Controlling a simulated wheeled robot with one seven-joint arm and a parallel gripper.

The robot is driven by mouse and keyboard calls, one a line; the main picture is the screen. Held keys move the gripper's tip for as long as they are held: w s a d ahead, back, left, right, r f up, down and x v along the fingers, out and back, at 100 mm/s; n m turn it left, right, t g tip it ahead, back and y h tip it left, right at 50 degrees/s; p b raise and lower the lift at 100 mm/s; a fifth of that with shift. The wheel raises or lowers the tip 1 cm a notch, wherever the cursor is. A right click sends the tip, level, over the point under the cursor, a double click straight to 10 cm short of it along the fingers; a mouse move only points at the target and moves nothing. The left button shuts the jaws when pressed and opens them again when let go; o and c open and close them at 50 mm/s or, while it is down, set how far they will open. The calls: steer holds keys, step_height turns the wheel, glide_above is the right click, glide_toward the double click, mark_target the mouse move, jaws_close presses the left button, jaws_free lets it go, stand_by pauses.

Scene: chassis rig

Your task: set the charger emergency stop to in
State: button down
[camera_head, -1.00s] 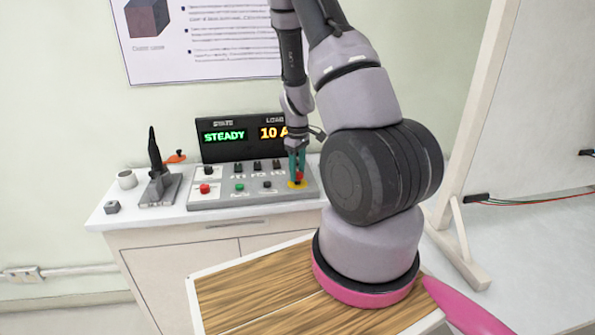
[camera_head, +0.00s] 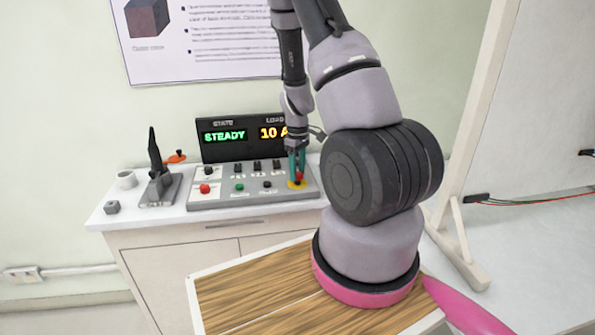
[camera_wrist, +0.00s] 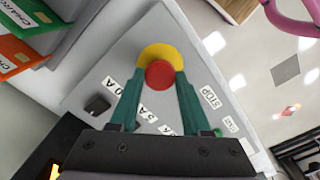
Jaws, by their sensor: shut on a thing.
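The emergency stop is a red mushroom button (camera_wrist: 160,74) on a yellow round base (camera_wrist: 158,52) in the wrist view. In the head view the red button (camera_head: 299,176) and its yellow base (camera_head: 297,185) sit at the right end of the grey control panel (camera_head: 230,197). My gripper (camera_wrist: 157,85) has its green fingers on either side of the red button, shut on it. In the head view my gripper (camera_head: 297,172) points down at the button, and its fingers hide part of it.
The panel also carries another red button (camera_head: 204,188), a green button (camera_head: 239,188) and black knobs. A display (camera_head: 240,136) behind reads STEADY and 10 A.

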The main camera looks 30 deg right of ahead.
steer(key=shift+f, duration=0.6)
steer(key=shift+c, duration=1.8)
jaws_free()
step_height(320, 180, up, 11)
steer(key=shift+f, duration=0.1)
